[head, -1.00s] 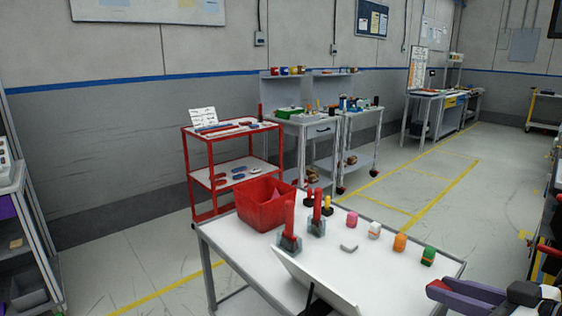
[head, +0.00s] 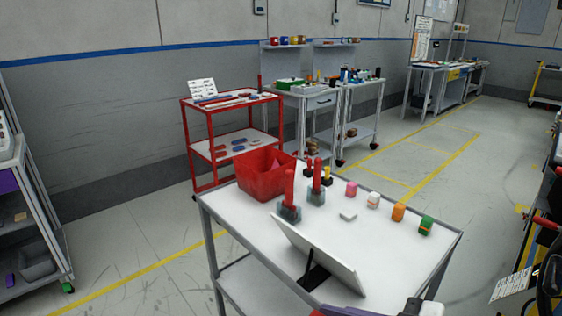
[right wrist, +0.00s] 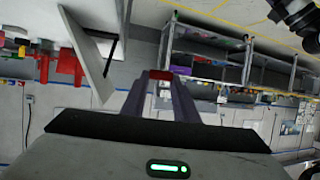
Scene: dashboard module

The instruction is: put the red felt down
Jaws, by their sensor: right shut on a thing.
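My right gripper (right wrist: 160,82) shows in the right wrist view, its two dark fingers shut on a small red thing, the red felt (right wrist: 161,74), at the fingertips. Only a small red end of the felt shows; the fingers hide the rest. In the head view only a slice of my right arm (head: 412,308) shows at the bottom edge, in front of the white table (head: 380,255). My left gripper is not in view.
The table holds a red bin (head: 262,180), red-handled tools in grey stands (head: 290,212), a tilted white panel (head: 318,258) and small coloured blocks (head: 398,211). Its right front part is clear. A red cart (head: 212,140) stands behind, a grey shelf unit (head: 35,220) at left.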

